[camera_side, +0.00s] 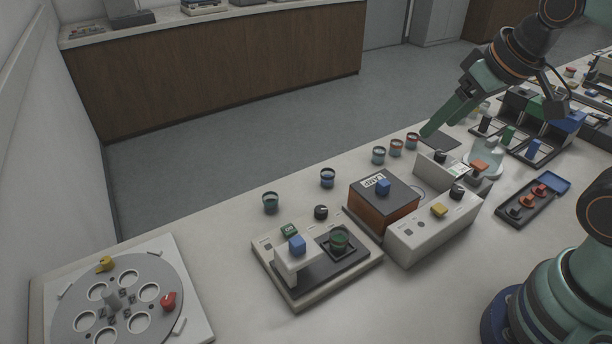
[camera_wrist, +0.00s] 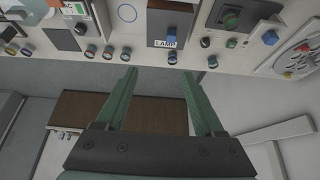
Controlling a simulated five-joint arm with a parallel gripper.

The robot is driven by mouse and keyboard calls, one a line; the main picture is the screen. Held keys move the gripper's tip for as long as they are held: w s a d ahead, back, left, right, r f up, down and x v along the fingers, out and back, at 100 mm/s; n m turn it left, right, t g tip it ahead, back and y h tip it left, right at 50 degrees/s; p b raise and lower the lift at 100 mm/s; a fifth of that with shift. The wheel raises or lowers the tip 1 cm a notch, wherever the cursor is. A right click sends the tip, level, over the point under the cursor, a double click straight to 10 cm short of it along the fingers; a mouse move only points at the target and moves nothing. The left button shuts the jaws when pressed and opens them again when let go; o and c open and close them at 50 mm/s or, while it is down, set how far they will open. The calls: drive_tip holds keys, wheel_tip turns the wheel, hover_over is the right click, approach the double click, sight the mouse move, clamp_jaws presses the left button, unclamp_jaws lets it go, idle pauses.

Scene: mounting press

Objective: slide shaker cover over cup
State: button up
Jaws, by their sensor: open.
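The shaker is a pale base (camera_side: 320,285) with a dark plate, front centre in the side view. Its cover appears to be the white block with a blue knob (camera_side: 297,244), at the plate's left end. My gripper (camera_side: 428,132) is high at the back right, well away from the shaker. In the wrist view its green fingers (camera_wrist: 158,74) are apart with nothing between them.
A brown lamp box (camera_side: 384,212) with a blue knob and a white box (camera_side: 435,228) with a yellow button stand right of the shaker. Several small cups, including one (camera_side: 270,202), line the back edge. A round carousel (camera_side: 70,308) lies at left. Bare table separates it from the shaker.

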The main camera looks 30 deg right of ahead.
drive_tip(key=shift+c, duration=0.9)
drive_tip(key=shift+a, duration=0.1)
drive_tip(key=n+g, duration=0.6)
drive_tip(key=n, duration=1.2)
hover_over(297, 241)
wheel_tip(297, 241, down, 3)
wheel_tip(297, 241, down, 12)
clamp_jaws()
drive_tip(key=shift+r, duration=0.1)
